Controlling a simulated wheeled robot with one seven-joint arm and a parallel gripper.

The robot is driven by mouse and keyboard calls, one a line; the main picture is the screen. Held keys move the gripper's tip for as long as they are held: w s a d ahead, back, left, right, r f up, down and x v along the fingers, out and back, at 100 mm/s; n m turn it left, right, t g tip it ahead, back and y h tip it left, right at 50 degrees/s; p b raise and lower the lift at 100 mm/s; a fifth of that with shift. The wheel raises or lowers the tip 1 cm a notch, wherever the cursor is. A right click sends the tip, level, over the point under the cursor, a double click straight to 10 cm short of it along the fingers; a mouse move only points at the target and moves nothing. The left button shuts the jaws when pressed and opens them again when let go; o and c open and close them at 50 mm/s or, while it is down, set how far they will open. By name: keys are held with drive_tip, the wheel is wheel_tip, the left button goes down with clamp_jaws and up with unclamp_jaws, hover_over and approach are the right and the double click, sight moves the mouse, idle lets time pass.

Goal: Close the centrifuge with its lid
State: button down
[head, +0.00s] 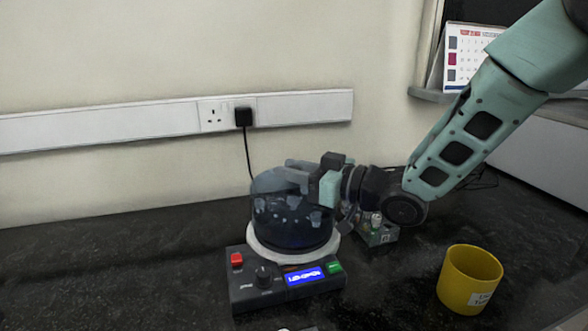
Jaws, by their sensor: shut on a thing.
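The centrifuge (253,285) stands on the dark worktop, with a dark base, a pale ring, a red button, a black knob, a green button and a lit blue display that seems to read "LID OPEN". Its smoky see-through lid (268,186) is over the bowl, and tubes show through below it. My gripper (297,177) comes in from the right and is shut at the lid's top. The fingers hide the part they grip. I cannot tell whether the lid's rim touches the ring or is slightly above it.
The left worktop is clear.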

drive_tip(key=shift+f+b, duration=0.95)
drive_tip(key=shift+f, duration=0.35)
drive_tip(key=c, duration=0.6)
unclamp_jaws()
drive_tip(key=shift+r, duration=0.2)
drive_tip(key=shift+r+p, duration=2.35)
drive_tip(key=shift+r, duration=0.55)
